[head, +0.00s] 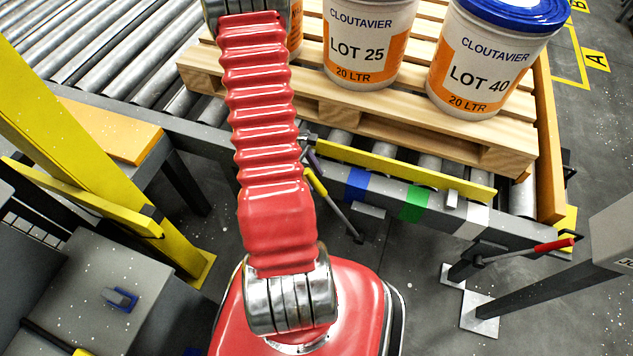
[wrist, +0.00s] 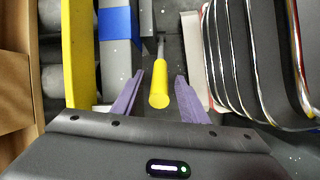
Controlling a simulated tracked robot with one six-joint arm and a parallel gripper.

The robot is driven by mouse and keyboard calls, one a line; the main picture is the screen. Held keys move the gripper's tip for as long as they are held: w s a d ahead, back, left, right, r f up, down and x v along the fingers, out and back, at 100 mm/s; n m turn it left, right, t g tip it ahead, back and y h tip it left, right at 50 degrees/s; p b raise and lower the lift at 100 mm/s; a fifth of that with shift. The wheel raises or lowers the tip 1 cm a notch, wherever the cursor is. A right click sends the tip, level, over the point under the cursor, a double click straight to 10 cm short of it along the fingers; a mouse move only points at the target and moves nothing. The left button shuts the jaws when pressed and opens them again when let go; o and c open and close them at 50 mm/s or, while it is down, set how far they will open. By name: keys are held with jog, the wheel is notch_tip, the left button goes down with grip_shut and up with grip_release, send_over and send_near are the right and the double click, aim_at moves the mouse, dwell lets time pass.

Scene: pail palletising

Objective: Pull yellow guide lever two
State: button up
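The yellow-handled lever (head: 316,183) juts out below the conveyor's side rail, beside my arm in the head view. In the wrist view its rounded yellow handle (wrist: 159,92) points toward my palm, with a thin metal rod at its far end. My gripper (wrist: 160,78) is open, with one purple finger on each side of the handle and a visible gap on both sides. Whether the fingertips reach as deep as the handle is hard to judge. In the head view my arm hides most of my gripper (head: 313,158).
A wooden pallet (head: 400,115) with white-and-orange pails (head: 365,45) sits on the roller conveyor. The rail carries blue (head: 357,184), green (head: 414,203) and white tape. A red-handled lever (head: 553,245) is at right. A yellow post (head: 100,150) stands at left.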

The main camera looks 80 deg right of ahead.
aim_at(316, 183)
jog(key=shift+x, duration=2)
jog(key=shift+c, duration=0.4)
grip_shut()
jog(key=shift+d, duration=0.25)
jog(key=shift+a, duration=0.1)
